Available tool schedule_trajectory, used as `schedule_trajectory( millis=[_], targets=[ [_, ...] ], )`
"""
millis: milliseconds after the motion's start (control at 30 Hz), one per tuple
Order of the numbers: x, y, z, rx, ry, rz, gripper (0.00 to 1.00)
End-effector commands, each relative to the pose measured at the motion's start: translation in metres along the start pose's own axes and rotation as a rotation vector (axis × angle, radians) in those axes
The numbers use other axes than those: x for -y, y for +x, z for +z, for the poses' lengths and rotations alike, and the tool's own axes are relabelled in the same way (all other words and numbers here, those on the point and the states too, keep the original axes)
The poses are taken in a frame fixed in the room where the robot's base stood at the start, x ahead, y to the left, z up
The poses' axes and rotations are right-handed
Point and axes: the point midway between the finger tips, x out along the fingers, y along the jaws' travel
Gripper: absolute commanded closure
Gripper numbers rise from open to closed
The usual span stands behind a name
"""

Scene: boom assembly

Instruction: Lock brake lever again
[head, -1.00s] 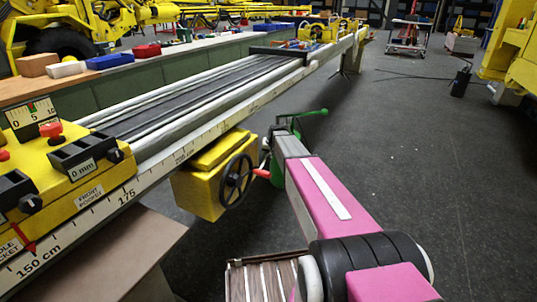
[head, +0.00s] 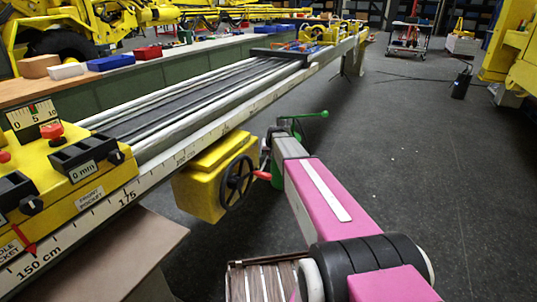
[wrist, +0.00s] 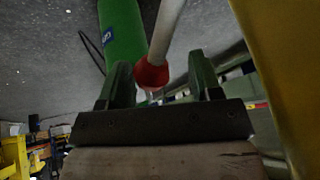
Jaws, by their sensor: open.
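A lever with a red end on a pale rod (wrist: 170,30) shows in the wrist view; its red end (wrist: 152,75) lies between my green fingers. I take it to be the brake lever. The red end also shows in the head view (head: 262,175), beside the black handwheel (head: 236,179) on the yellow box (head: 205,185). My gripper (wrist: 160,64) is open, with a finger on each side of the red end. The right finger looks closer to the rod; I cannot tell whether either touches. In the head view my arm's end largely hides my fingers.
A green cylinder (wrist: 122,35) stands close beyond my left finger. A yellow surface (wrist: 280,70) is close on the right in the wrist view. The long boom rail (head: 215,130) runs above the yellow box. The floor (head: 420,190) right of my arm is open.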

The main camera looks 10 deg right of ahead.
Motion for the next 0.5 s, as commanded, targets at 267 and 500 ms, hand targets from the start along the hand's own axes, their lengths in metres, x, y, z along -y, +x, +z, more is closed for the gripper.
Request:
schedule_trajectory(
  millis=[267,500],
  targets=[
    [0.0,-0.051,0.002,-0.002,0.0,0.0,0.41],
    [0.0,-0.088,0.001,-0.002,0.0,0.0,0.41]
  ],
)
